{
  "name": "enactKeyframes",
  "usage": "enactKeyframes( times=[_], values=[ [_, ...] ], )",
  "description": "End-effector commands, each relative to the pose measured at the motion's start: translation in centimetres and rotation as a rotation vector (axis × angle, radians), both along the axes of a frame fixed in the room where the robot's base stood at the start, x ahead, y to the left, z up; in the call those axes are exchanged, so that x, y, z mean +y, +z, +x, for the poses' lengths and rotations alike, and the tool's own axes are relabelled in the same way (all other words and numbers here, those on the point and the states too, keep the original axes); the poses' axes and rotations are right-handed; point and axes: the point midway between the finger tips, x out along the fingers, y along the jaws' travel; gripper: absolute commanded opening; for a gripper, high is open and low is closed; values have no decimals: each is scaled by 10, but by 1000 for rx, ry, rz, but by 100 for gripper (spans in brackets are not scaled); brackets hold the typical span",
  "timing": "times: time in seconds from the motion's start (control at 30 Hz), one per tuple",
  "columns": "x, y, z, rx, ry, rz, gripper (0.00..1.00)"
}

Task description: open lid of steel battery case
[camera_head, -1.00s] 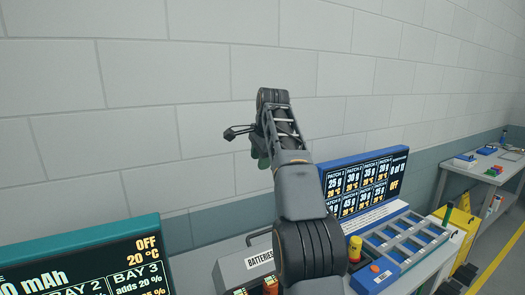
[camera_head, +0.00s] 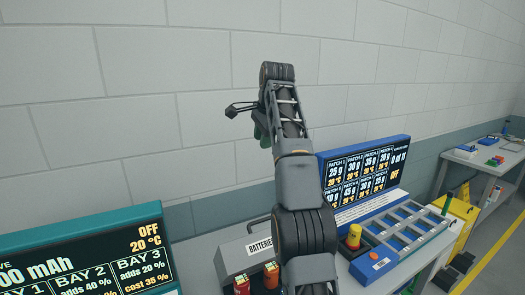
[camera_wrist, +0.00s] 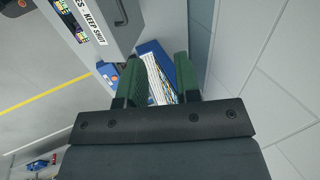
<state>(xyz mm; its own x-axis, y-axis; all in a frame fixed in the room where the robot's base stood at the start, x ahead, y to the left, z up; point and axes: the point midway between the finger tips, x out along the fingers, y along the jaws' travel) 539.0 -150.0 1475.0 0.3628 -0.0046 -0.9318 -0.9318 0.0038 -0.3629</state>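The steel battery case (camera_head: 236,262) is a grey box with a dark handle on top and a white "BATTERIES" label, on the bench left of my arm. Red-orange batteries (camera_head: 271,275) show just below the label; my arm hides its right side. I cannot tell clearly how its lid stands. In the wrist view a grey panel (camera_wrist: 125,22), with a label ending in "KEEP SHUT", is at the upper left, beyond the fingers. My gripper (camera_wrist: 158,80) has two green fingers apart with nothing held between them. In the head view my gripper (camera_head: 262,130) is high above the bench, near the wall.
A teal screen (camera_head: 80,250) stands at the lower left. A block wall (camera_head: 130,120) runs behind the bench.

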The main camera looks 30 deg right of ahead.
Motion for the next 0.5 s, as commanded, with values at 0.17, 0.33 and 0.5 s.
enactKeyframes(
  times=[0.17,0.33,0.5],
  values=[
    [-1,-7,-1,-3,-3,-1,13],
    [2,-13,-37,-73,-22,-26,0],
    [15,-48,-92,-138,-34,-24,0]
  ],
)
